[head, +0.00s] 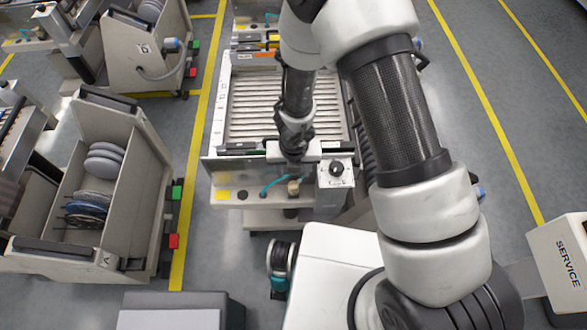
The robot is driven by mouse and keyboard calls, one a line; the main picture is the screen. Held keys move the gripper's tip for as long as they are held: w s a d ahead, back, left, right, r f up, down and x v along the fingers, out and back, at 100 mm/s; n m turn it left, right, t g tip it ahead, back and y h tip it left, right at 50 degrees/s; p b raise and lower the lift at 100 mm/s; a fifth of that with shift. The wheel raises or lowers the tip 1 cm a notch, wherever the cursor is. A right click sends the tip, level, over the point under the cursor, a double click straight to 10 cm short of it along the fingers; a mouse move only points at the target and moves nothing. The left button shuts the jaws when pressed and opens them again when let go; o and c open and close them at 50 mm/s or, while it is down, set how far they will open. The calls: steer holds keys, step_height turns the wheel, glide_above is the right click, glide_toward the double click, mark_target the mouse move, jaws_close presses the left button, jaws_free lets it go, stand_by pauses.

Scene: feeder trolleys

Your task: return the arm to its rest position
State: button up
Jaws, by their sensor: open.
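My arm (400,105) rises from its base at the lower right, bends at the top of the head view and reaches down over the front of a feeder trolley. My gripper (293,157) is at the end of it, small and dark, above the trolley's front edge. It is open, and I see nothing held in it. The fingertips are hard to make out against the trolley. I cannot tell whether they touch it.
The feeder trolley (219,112) has a slatted bed and a control box (336,172) with a black knob. Bins with reels (127,150) stand at the left. A grey box (180,301) is at the bottom and a SERVICE box (560,262) at the right.

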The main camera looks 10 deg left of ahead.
steer(key=r, duration=0.1)
steer(key=r+p, duration=0.1)
steer(key=r, duration=0.2)
steer(key=shift+s+d+r+p, duration=0.1)
steer(key=shift+s+r+p, duration=0.05)
steer(key=shift+s+p, duration=0.2)
steer(key=w+a+r+n+t+y, duration=0.1)
steer(key=w+r+n, duration=0.2)
steer(key=r, duration=0.3)
steer(key=w+a+r+n+t+y, duration=0.1)
steer(key=w+r+n+y, duration=0.15)
steer(key=r, duration=0.45)
steer(key=d+r+n+y, duration=0.1)
steer(key=d+r+n, duration=0.3)
steer(key=r+n, duration=0.9)
steer(key=s+d+r+n+t+h, duration=0.1)
steer(key=s+d+r+n+h, duration=0.1)
steer(key=s+d+r+n, duration=0.5)
steer(key=s+d+r+n+h, duration=0.3)
steer(key=s+d+r+n, duration=0.4)
steer(key=d, duration=0.7)
steer(key=shift+s+r+n+t, duration=0.3)
steer(key=shift+r+n+t, duration=0.15)
steer(key=shift+r, duration=0.1)
